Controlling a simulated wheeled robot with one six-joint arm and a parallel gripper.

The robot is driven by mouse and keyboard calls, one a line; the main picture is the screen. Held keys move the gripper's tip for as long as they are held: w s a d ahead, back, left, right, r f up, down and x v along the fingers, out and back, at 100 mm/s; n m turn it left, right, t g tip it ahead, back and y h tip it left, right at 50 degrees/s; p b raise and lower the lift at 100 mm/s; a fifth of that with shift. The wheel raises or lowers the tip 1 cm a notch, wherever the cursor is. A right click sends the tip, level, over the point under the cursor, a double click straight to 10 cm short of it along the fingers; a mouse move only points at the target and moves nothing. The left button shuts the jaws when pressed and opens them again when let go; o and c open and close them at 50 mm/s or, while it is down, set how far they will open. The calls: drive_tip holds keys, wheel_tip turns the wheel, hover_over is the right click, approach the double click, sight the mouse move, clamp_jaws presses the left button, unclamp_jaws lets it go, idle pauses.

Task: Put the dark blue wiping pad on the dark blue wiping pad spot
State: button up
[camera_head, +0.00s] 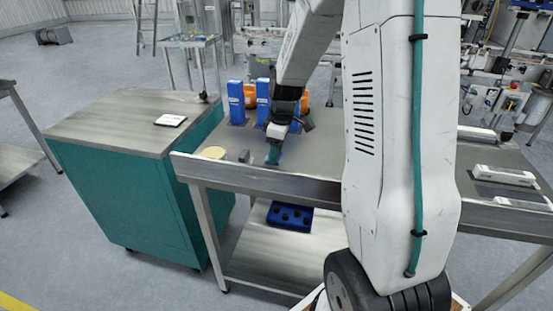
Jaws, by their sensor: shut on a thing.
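My gripper (275,142) points down over the left part of the steel-edged table. It is shut on a small dark blue-teal thing (273,156), which looks like the dark blue wiping pad. The pad is small in view and partly hidden by the jaws. It is at or just above the tabletop; I cannot tell whether it touches. I cannot make out the dark blue wiping pad spot; my arm hides part of the table.
Blue upright containers (236,103) and orange things (250,95) stand behind my gripper. A pale yellow disc (214,152) and a small grey block (244,156) lie to its left. A teal cabinet (135,190) stands left of the table. A blue crate (289,215) is on the lower shelf.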

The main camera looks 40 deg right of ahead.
drive_tip(key=shift+a+f, duration=0.1)
drive_tip(key=shift+f, duration=1.65)
drive_tip(key=shift+f, duration=0.1)
drive_tip(key=o, duration=1)
